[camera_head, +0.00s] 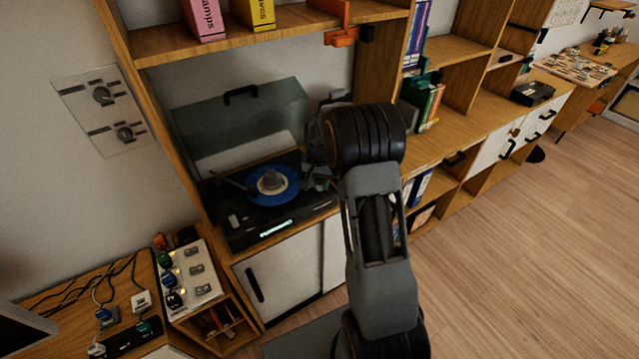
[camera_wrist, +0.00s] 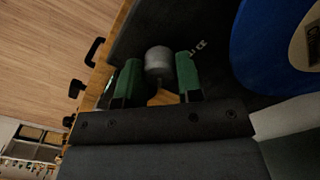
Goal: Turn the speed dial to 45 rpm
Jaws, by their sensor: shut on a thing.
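The speed dial (camera_wrist: 158,60) is a small grey cylinder on the black deck of the turntable (camera_wrist: 221,62) in the wrist view. My gripper (camera_wrist: 158,76) has its two green fingers on either side of the dial and is shut on it. Small pale markings (camera_wrist: 198,48) lie beside the dial, too small to read. In the head view the turntable (camera_head: 234,238) stands in the shelf unit, with a blue record (camera_head: 267,194) on it and its clear lid (camera_head: 240,115) raised. My gripper (camera_head: 318,178) is at its right side, where the dial is hidden.
A tonearm or lever part lies at the deck's left. A shelf with pink (camera_head: 204,18) and yellow (camera_head: 261,14) binders hangs above. A white switch panel (camera_head: 188,272) stands at lower left. Wooden floor (camera_head: 500,260) is clear at the right.

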